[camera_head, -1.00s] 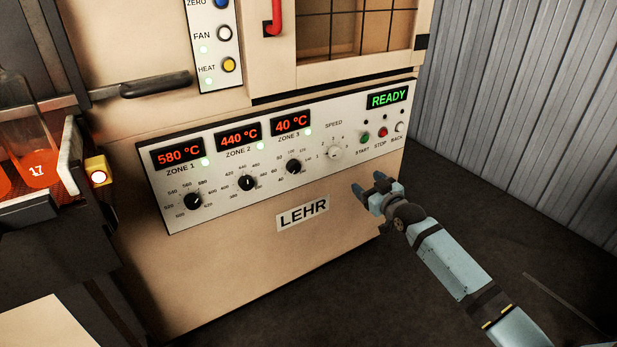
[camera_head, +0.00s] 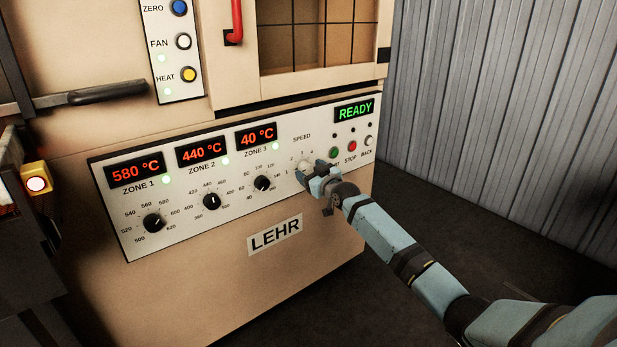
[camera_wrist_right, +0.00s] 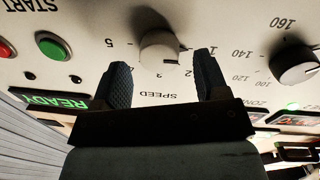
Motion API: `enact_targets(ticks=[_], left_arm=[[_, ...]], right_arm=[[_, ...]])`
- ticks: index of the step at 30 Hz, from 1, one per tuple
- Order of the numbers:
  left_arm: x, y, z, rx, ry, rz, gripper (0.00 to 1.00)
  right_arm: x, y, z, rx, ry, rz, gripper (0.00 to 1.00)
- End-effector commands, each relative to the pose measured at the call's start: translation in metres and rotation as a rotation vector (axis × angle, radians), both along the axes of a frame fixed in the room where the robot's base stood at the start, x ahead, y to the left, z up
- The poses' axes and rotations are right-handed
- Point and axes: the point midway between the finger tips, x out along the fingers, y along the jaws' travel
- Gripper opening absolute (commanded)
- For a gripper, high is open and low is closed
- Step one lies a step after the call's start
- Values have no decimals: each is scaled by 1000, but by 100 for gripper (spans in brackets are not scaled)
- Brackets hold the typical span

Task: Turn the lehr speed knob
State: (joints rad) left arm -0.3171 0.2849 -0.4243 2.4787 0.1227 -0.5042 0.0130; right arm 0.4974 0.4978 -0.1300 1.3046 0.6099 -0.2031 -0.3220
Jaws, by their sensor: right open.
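The white speed knob (camera_head: 304,165) is on the lehr panel under the SPEED label, partly hidden by my right gripper in the head view. My right gripper (camera_head: 310,171) is open right in front of it. In the right wrist view, the picture is upside down and the knob (camera_wrist_right: 159,48) lies between the two spread fingers of my right gripper (camera_wrist_right: 162,66), with a gap on each side. Whether the fingers reach past the knob's face is hard to tell. My left gripper is not in view.
Three black zone knobs, the nearest being zone 3 (camera_head: 262,184), are left of the speed knob. Start, stop (camera_head: 351,146) and back buttons sit close on the right, under the green READY display (camera_head: 354,111). A red handle (camera_head: 236,20) is above.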

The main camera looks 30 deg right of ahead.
Motion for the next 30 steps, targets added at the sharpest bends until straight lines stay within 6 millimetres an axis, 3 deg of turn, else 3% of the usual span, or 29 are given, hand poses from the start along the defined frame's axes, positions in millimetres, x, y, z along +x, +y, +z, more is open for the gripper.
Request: enact_targets(ticks=[5,14,18,21,30], left_arm=[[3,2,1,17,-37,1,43],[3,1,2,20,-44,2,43],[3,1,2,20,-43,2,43],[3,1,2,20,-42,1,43],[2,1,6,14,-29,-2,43]], right_arm=[[11,0,0,0,0,0,67],[13,0,0,0,0,0,67],[13,0,0,0,0,0,35],[13,0,0,0,0,0,18],[13,0,2,32,3,0,18]])
